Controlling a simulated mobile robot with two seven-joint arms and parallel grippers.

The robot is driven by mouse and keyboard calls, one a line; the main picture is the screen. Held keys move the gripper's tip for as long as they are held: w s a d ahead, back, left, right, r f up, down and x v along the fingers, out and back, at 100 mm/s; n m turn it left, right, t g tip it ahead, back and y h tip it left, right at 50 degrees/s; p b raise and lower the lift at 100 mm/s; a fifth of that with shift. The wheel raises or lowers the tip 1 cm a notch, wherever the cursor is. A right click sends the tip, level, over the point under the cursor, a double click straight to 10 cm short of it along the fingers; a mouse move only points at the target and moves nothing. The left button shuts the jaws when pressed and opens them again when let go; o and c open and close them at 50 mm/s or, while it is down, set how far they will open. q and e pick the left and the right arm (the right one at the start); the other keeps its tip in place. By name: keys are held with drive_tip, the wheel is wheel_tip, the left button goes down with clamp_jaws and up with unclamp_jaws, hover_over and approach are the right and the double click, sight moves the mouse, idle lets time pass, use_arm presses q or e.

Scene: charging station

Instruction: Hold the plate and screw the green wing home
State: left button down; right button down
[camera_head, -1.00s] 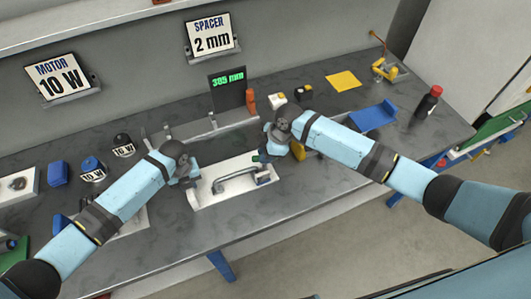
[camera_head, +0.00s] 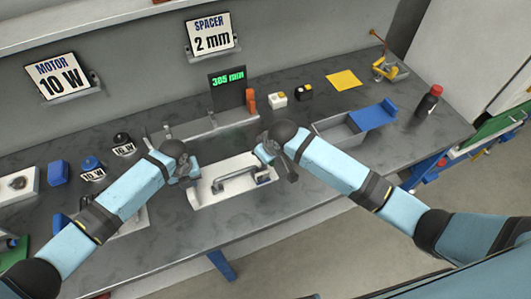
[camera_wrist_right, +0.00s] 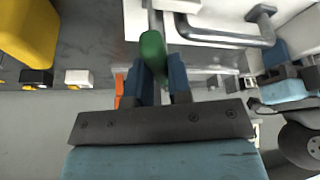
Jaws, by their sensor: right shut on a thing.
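A white plate (camera_head: 212,192) with a grey bar handle lies on the bench; its handle shows in the right wrist view (camera_wrist_right: 222,38). My right gripper (camera_wrist_right: 160,72) is shut on the green wing (camera_wrist_right: 152,50), a rounded green piece with a grey stem, at the plate's edge. In the head view my right gripper (camera_head: 264,156) is at the plate's right end, and the green wing is hidden there. Whether its stem is seated is unclear. My left gripper (camera_head: 190,177) is at the plate's left end; its fingers are too small to read.
A display reading 385 mm (camera_head: 228,89) stands behind the plate, with an orange piece (camera_head: 251,101) beside it. A grey bin with a blue part (camera_head: 374,117) stands right. A large yellow object (camera_wrist_right: 25,30) is close to my right gripper.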

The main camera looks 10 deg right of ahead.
drive_tip(key=m+h, duration=0.1)
drive_tip(key=m, duration=0.2)
drive_tip(key=m+h, duration=0.1)
drive_tip(key=m, duration=0.1)
drive_tip(key=shift+a+m+t, duration=0.2)
drive_tip(key=shift+m+t, duration=0.1)
drive_tip(key=shift+m, duration=0.1)
drive_tip(key=m+h, duration=0.2)
drive_tip(key=m, duration=0.3)
drive_tip(key=shift+m, duration=0.4)
drive_tip(key=c, duration=1)
unclamp_jaws()
drive_tip(key=shift+c, duration=0.2)
